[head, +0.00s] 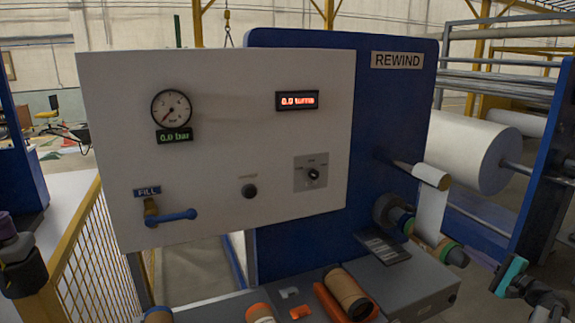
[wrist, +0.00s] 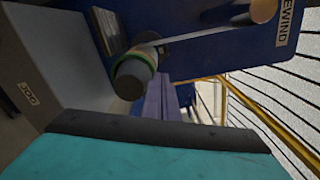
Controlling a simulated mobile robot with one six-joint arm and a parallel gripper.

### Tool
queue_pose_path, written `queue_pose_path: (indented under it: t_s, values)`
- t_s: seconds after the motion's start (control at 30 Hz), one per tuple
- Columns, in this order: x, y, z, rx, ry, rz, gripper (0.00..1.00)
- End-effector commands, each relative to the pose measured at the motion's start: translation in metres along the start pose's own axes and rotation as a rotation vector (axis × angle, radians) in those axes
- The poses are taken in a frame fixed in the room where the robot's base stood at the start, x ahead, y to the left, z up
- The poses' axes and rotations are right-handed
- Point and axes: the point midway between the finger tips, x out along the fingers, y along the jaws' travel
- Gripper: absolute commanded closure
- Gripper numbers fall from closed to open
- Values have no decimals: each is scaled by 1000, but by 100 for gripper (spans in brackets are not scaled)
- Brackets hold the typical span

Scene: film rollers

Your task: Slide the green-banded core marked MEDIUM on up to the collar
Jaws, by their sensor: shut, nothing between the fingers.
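The green-banded core (head: 447,250) sits on the shaft of the blue rewind stand, at the right in the head view. White film (head: 430,213) crosses its middle, with green showing on both sides. The dark collar (head: 385,208) is at the stand end; film hides much of the core, and I cannot tell whether core and collar touch. No MEDIUM marking is readable. In the wrist view the core (wrist: 147,55) is ahead, with the dark shaft end (wrist: 129,82) facing me. My gripper (head: 510,276), teal and dark, is shut and empty, right of the shaft end and apart from it.
A grey bench (head: 415,282) stands below the shaft. A brown core (head: 347,290) lies in an orange cradle, with other cores along the front edge. A roller (head: 431,176) guides film above the shaft. A large white roll (head: 475,150) is behind. A white panel (head: 230,120) stands left.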

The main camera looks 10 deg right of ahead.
Motion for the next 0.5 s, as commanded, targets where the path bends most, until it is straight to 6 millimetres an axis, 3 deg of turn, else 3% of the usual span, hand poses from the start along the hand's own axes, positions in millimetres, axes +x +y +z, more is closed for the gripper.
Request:
queue_pose_path:
  t_s: [0.5]
  values:
    - [-36,-4,1,0,3,-1,100]
